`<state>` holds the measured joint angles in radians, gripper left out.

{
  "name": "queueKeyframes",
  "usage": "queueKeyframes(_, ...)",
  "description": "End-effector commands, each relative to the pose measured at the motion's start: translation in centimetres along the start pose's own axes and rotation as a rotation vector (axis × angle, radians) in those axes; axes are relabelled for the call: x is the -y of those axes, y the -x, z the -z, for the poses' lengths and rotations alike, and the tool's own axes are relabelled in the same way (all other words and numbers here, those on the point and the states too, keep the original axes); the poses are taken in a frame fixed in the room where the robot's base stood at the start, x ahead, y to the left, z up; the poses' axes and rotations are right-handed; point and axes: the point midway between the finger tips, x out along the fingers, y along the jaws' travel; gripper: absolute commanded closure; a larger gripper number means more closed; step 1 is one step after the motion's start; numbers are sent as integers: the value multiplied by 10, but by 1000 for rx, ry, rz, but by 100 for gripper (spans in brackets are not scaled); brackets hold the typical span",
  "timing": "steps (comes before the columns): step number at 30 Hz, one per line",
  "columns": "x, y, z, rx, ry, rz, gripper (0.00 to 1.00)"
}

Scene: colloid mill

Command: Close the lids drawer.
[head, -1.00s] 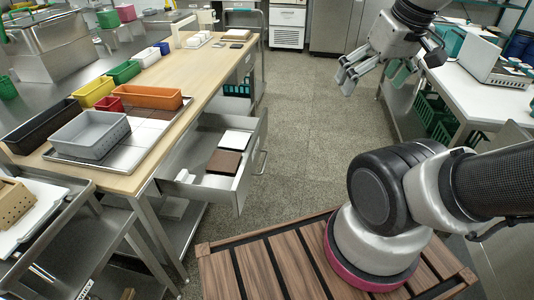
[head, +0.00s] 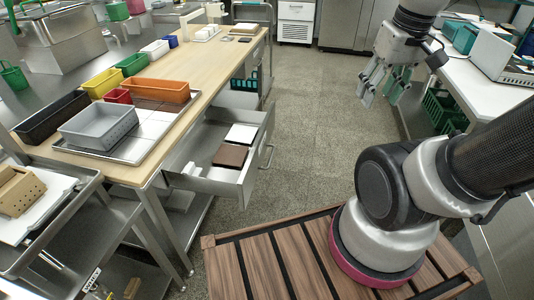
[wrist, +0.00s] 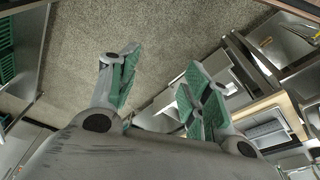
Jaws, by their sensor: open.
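The lids drawer (head: 222,186) is pulled out from under the wooden-topped table in the head view. It holds a brown lid (head: 230,155) and a white lid (head: 241,133), with a few small white things near its left end. Its bar handle (head: 267,157) is on the right-hand face, over the aisle. My gripper (head: 380,92) is open and empty at the upper right, well apart from the drawer. In the wrist view my gripper's green-padded fingers (wrist: 160,92) are spread, with the floor and an open drawer behind them.
The wooden table (head: 190,72) carries a grey bin (head: 97,127), an orange bin (head: 160,90) and other coloured bins. A white table (head: 475,78) with green crates under it stands on the right. The speckled floor aisle (head: 315,120) between is clear.

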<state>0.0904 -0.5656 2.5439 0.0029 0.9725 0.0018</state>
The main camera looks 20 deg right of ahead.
Motion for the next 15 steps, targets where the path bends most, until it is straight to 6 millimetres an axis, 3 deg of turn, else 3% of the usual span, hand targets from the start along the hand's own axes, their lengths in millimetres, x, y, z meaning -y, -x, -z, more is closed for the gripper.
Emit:
queueKeyframes(1, -4, -16, 1, 76, -37, 6, 67)
queueKeyframes(6, 0, -66, 6, 276, -208, 92, 98)
queueKeyframes(15, 32, -170, 20, 549, -696, 306, 100)
